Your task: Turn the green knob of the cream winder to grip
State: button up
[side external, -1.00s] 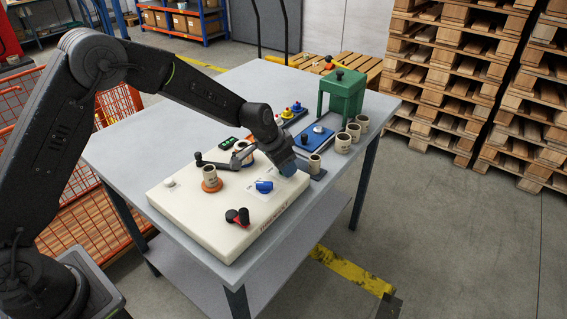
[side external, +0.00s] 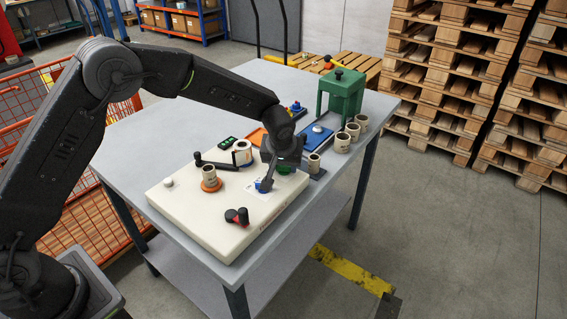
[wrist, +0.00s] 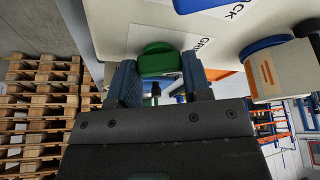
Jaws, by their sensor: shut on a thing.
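The cream winder (side external: 222,236) is a low slab-like box on the grey table. Its green knob (side external: 286,170) is at the far right of its top, and it shows in the wrist view (wrist: 160,61) beside a printed label. My gripper (side external: 285,168) points down over it. In the wrist view my gripper (wrist: 159,79) has its two blue-padded fingers on either side of the green knob, shut on it. The label (wrist: 207,42) beside the knob reads something like "GRIP".
Behind are a blue device (side external: 317,137), a green press (side external: 342,92) and several cardboard rolls (side external: 342,143). The table's left part is clear.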

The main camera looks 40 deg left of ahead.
jog(key=shift+n, duration=0.6)
jog(key=shift+y, duration=0.3)
jog(key=o, duration=0.9)
jog(key=v, duration=1.3)
jog(key=shift+r, duration=0.5)
